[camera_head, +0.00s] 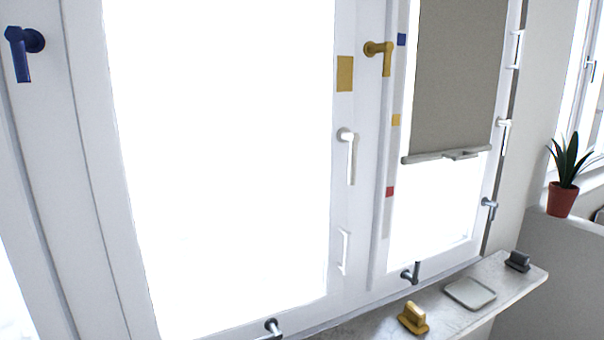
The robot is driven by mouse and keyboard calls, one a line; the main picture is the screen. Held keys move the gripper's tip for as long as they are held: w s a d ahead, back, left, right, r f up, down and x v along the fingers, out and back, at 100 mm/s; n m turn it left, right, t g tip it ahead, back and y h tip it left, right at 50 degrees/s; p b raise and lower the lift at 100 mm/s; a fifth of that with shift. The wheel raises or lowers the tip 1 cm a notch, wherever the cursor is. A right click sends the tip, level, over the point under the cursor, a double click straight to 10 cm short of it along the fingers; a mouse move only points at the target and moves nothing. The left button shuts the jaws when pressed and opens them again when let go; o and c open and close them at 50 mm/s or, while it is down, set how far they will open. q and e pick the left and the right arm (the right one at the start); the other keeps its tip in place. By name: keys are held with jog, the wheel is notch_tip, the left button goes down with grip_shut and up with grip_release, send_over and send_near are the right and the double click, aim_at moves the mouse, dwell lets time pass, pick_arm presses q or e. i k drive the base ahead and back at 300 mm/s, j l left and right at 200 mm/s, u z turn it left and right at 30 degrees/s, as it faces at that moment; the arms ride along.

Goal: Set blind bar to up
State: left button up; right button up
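The grey-beige roller blind (458,80) covers the upper part of the right window. Its light bar (440,157) hangs at the blind's lower edge, roughly halfway down the window, with a small grip piece near its middle. Bright bare glass shows below the bar. Beside the blind on the left frame are a blue mark (402,39) near the top, a yellow mark (396,119) lower, and a red mark (390,191) near the bottom. The bar sits between the yellow and red marks in the picture. Neither of my grippers is in view.
Handles stick out from the frames: blue (22,52), yellow (379,56), white (349,152) and several metal ones. The sill (450,314) carries a yellow block (413,318), a pale dish (469,293) and a dark block (517,261). A potted plant (563,198) stands right.

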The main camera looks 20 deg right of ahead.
aim_at(459, 154)
jog(key=z, duration=1.55)
